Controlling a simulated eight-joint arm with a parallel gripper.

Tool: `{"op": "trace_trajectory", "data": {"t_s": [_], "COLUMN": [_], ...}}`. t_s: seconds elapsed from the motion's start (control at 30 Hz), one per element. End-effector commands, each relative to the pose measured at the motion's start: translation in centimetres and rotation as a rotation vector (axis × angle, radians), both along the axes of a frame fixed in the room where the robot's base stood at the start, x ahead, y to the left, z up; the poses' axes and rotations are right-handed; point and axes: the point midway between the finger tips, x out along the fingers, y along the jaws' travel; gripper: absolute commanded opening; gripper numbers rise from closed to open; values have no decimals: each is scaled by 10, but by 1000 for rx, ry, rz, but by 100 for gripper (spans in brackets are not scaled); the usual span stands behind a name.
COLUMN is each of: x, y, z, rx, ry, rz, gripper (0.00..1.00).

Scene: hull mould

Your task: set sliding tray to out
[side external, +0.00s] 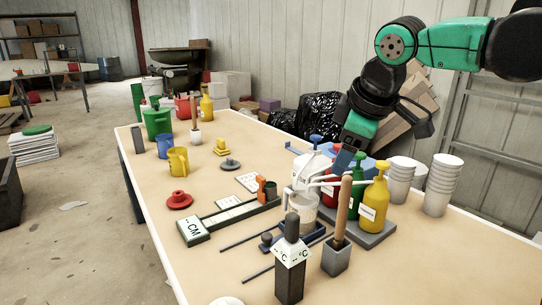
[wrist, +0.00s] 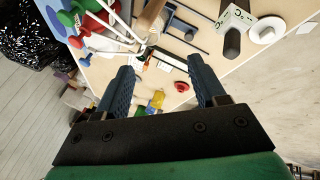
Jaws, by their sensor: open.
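The sliding tray (side external: 267,240) looks like a low dark blue carriage with a dark knob, sitting on two thin dark rails (side external: 245,236). In the side view it is partly hidden behind the temperature meter. It also shows near the top of the wrist view (wrist: 188,34), with its rails running to the right. A white tub (side external: 303,208) stands at or just behind the tray; I cannot tell whether it rests on it. My gripper (side external: 346,160) is above and behind the tray, near the pump bottles. Its fingers (wrist: 164,76) are apart with nothing between them.
Pump bottles (side external: 375,205) stand on a grey base close to my gripper. A wooden-handled tool (side external: 342,207) and a temperature meter (side external: 290,276) stand in front of the tray. A long measuring board (side external: 230,214) lies to its left. Stacked white cups (side external: 440,185) stand at right.

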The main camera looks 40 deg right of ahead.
Motion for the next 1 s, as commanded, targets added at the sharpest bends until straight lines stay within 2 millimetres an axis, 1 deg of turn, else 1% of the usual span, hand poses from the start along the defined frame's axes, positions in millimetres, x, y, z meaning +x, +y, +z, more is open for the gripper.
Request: {"op": "trace_trajectory", "data": {"t_s": [0.03,0.17,0.27,0.4,0.53,0.7,0.77,0.87,0.9,0.97,1.0], "x": [10,39,64,93,111,120,120,119,120,120,120], "y": [3,11,23,48,74,112,109,108,108,108,107], "z": [2,4,5,3,-2,-12,-34,-74,-93,-122,-142], "rx": [-82,-352,-584,-882,-1105,-1338,-1335,-1332,-1331,-1331,-1331], "ry": [38,170,296,479,639,840,845,842,842,842,840], "rz": [76,300,480,679,800,892,891,890,891,890,890], "gripper": [64,64,64,64,64,64,64,64,64,64,64]}}
